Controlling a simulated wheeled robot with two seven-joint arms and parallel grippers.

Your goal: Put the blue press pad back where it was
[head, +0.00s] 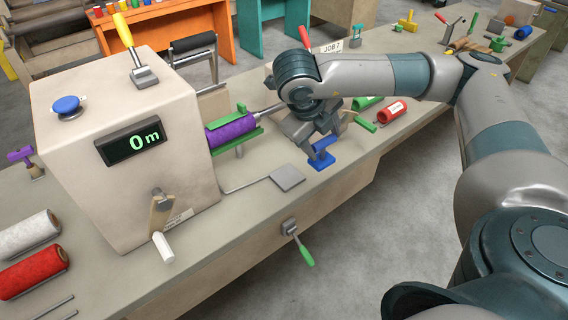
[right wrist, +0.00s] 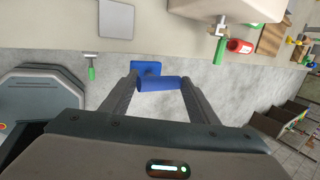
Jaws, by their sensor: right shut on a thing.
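The blue press pad (head: 322,160) has a flat plate and a round bar handle. My right gripper (head: 318,143) is shut on its handle and holds it in the air near the bench's front edge. In the right wrist view the blue handle (right wrist: 158,84) spans between the two fingers, with the plate (right wrist: 146,67) just beyond; floor shows behind the handle. A bare grey square plate (head: 287,177) lies on the bench to the left of the pad; it also shows in the right wrist view (right wrist: 116,19). My left gripper is out of view.
The beige machine (head: 125,160) with a "0 m" display stands left. A purple roll (head: 231,130) sits on a green holder beside it. A green-handled lever (head: 303,250) hangs on the bench front. Bench top around the square plate is clear.

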